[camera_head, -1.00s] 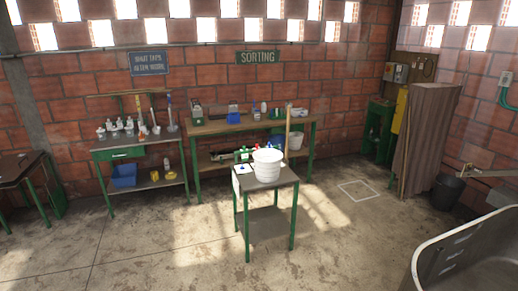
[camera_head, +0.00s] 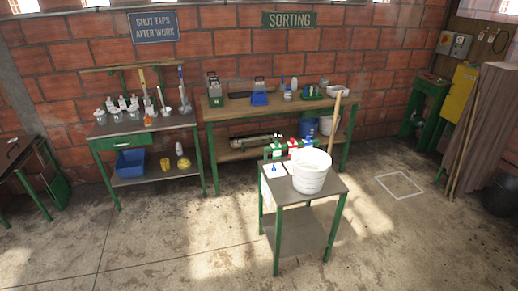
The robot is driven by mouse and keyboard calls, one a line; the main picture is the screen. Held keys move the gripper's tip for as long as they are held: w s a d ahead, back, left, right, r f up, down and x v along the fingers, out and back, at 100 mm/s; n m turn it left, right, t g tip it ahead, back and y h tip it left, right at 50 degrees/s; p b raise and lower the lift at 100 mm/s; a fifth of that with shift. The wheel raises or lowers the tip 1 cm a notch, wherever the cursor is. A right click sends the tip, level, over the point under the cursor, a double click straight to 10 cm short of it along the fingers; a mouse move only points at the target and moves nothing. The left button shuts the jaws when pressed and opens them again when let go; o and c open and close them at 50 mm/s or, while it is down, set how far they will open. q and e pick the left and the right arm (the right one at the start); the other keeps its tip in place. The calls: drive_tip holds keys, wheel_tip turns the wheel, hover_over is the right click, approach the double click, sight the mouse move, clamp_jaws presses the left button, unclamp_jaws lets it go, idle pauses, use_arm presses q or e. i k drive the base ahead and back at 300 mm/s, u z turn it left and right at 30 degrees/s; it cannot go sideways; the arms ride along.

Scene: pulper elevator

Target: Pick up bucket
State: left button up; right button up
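A white bucket (camera_head: 311,172) stands upright on the small green-legged table (camera_head: 287,191) in the middle of the view. A long wooden handle (camera_head: 333,119) rises just behind it; I cannot tell whether it stands in the bucket or behind it. Small bottles with red and green parts (camera_head: 291,149) stand at the table's back edge. A white card with a blue mark (camera_head: 274,170) lies left of the bucket. Neither of my grippers is in view.
A long sorting bench (camera_head: 236,112) stands behind against the brick wall. A bench with several bottles (camera_head: 146,131) is at left. A dark bin (camera_head: 500,196) is at right. The floor before the small table is open. A white square (camera_head: 400,186) marks the floor at right.

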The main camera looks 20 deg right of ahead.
sight(310, 166)
drive_tip(key=z, duration=0.2)
drive_tip(key=i, duration=1.95)
drive_tip(key=z, duration=0.55)
